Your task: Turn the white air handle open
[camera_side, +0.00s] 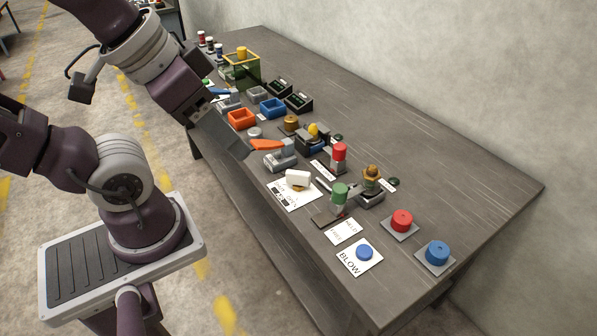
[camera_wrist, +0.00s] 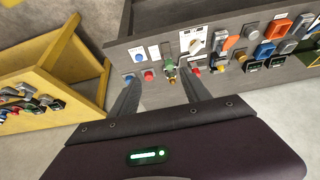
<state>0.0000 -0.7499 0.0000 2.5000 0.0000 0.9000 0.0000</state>
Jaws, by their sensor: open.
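The white air handle (camera_side: 298,179) sits on a white labelled plate (camera_side: 281,198) near the front edge of the table. It also shows in the wrist view (camera_wrist: 193,46), toward the far side from my fingers. My gripper (camera_side: 244,154) hangs over the table's front edge, left of the handle and apart from it. In the wrist view my gripper (camera_wrist: 162,86) has its two fingers spread with nothing held between them.
An orange lever (camera_side: 267,145) stands between my gripper and the handle. Green (camera_side: 340,192) and red (camera_side: 339,152) cylinders stand right of the handle. A blue BLOW button (camera_side: 364,253) is nearer the camera. The table's right rear is clear.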

